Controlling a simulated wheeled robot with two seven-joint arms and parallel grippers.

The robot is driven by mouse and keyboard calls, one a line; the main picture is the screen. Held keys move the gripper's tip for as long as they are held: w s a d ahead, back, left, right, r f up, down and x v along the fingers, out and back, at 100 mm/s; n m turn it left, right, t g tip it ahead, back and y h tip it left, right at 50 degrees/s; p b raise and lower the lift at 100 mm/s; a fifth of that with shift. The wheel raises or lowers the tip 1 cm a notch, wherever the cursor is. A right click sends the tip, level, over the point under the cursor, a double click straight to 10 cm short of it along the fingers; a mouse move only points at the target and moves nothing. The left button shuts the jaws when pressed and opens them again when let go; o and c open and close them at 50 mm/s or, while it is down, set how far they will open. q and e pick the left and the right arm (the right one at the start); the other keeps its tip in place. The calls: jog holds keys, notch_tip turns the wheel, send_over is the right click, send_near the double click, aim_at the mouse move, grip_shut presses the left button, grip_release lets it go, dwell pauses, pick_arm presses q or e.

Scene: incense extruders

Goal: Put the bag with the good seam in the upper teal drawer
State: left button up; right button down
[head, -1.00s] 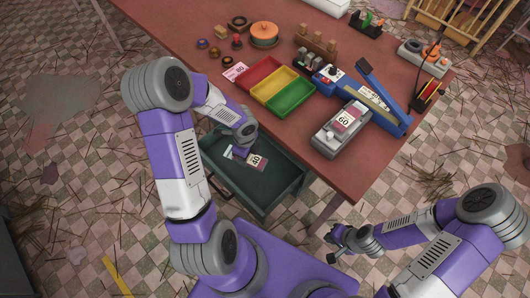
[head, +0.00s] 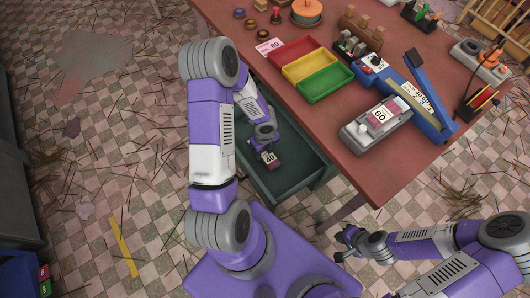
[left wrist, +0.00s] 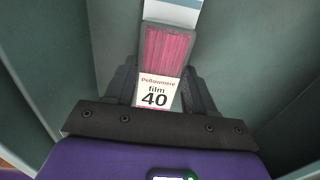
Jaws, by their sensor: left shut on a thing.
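My left gripper (head: 265,147) is shut on a small bag (head: 271,160) of pink sticks labelled "film 40". The bag also shows between the fingers in the left wrist view (left wrist: 162,55). The gripper and bag are inside the open teal drawer (head: 292,181) under the table; whether the bag touches the drawer floor I cannot tell. Another bag, labelled 60 (head: 384,113), lies on a grey device (head: 362,137) on the table. The seams are too small to judge. My right gripper (head: 345,236) is empty, away from the table at the lower right; its fingers are too small to read.
Red, yellow and green trays (head: 325,85) stand empty on the table, with a pink 80 card (head: 270,46) beside them. A blue sealer (head: 415,100) with a raised lever stands to the right.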

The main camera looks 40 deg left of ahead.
aim_at(265, 152)
pick_arm(q)
jog(key=shift+f, duration=0.3)
jog(key=shift+f, duration=0.1)
jog(key=shift+f, duration=0.15)
jog(key=o, duration=1.1)
jog(key=shift+c, duration=0.2)
notch_tip(265, 152, up, 12)
jog(key=p, duration=0.6)
jog(key=shift+r+p, duration=0.25)
jog(key=shift+p, duration=0.1)
